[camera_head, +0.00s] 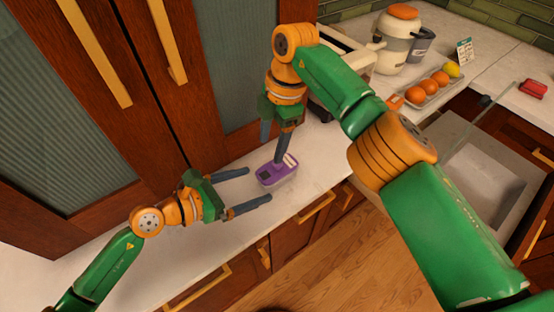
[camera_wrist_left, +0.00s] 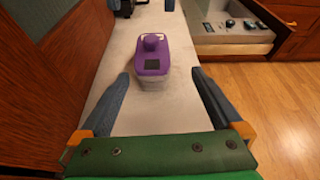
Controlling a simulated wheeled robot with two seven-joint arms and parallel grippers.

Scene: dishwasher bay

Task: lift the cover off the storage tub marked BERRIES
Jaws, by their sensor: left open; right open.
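The storage tub (camera_head: 284,183) stands upright on the pale counter, with a clear body and a purple cover (camera_head: 270,176). In the left wrist view the cover (camera_wrist_left: 152,64) has a round knob (camera_wrist_left: 151,42) and a dark patch; no lettering is readable. The cover sits on the tub. My left gripper (camera_head: 258,185) is open, its fingers pointing toward the tub from the left, one toward each side, apart from it.
Wooden cabinets with glass panels (camera_head: 70,120) rise behind the counter (camera_head: 200,250). To the right are a cream jar (camera_head: 395,45), a tray of oranges (camera_head: 425,92), a red item (camera_head: 533,88) and an open dishwasher or drawer (camera_head: 480,170). The counter left of the tub is clear.

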